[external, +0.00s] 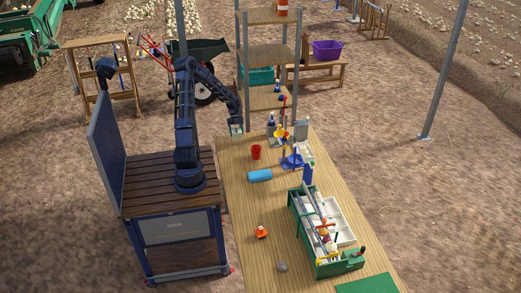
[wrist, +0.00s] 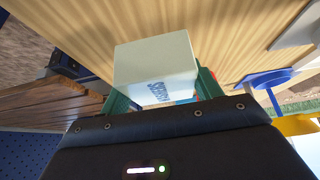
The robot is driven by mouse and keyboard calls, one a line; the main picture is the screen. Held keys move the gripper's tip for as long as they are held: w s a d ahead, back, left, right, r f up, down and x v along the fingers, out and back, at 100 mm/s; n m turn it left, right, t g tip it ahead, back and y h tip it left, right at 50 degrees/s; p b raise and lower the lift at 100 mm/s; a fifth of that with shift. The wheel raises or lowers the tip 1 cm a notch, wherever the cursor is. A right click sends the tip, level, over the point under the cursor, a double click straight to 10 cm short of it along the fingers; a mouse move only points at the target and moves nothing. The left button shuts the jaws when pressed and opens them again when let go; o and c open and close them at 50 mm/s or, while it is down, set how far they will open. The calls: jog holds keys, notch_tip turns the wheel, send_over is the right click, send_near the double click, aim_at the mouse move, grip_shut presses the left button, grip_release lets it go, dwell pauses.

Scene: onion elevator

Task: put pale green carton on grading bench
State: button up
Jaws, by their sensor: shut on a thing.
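The pale green carton (wrist: 153,62), a small box with blue lettering, sits between the two fingers of my gripper (wrist: 160,88) in the wrist view. The fingers are shut on its sides. In the external view my gripper (external: 236,124) holds the carton (external: 236,129) by the far left corner of the long wooden bench (external: 238,195), which I take for the grading bench. The wrist view shows the bench top (wrist: 90,25) behind the carton. I cannot tell the exact gap between carton and bench.
A shelf rack (external: 270,55) rises behind. The bench's left front is mostly clear.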

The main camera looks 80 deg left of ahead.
aim_at(237, 144)
jog(key=shift+f, duration=3)
jog(key=o, duration=1)
jog(key=shift+f, duration=0.1)
jog(key=shift+o, duration=0.2)
jog(key=v, duration=1.2)
